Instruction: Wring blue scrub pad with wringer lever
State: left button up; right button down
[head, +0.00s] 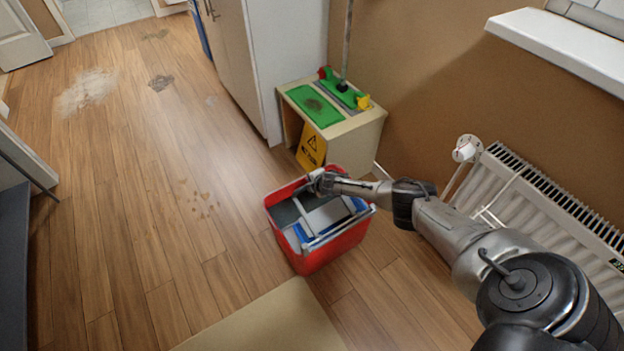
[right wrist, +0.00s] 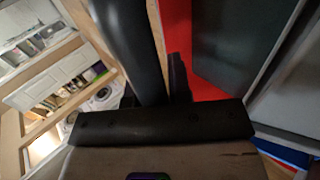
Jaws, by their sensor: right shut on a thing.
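A red bucket (head: 338,248) with a grey wringer (head: 326,217) in its top stands on the wood floor. Blue material, which may be the blue scrub pad (head: 349,205), shows partly under the wringer's grey plates; the rest is hidden. My right gripper (head: 318,183) is at the bucket's far rim, shut on the wringer lever. In the right wrist view a dark bar that looks like the lever (right wrist: 133,45) runs up from the gripper, beside the red bucket wall (right wrist: 177,50). My left gripper is not in view.
A beige cabinet (head: 359,138) with green pads (head: 315,105) on top and a yellow warning sign (head: 311,146) stands behind the bucket. A white radiator (head: 560,215) is at the right wall. A beige mat (head: 265,325) lies in front. Stains mark the open floor at left.

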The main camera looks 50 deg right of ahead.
jog(key=shift+s+a+f, duration=0.25)
jog(key=shift+s+f, duration=0.15)
jog(key=shift+f, duration=0.15)
jog(key=c, duration=1.5)
grip_release()
jog(key=o, duration=0.4)
jog(key=shift+s+a+f, duration=0.1)
jog(key=shift+s, duration=0.1)
jog(key=shift+o, duration=0.2)
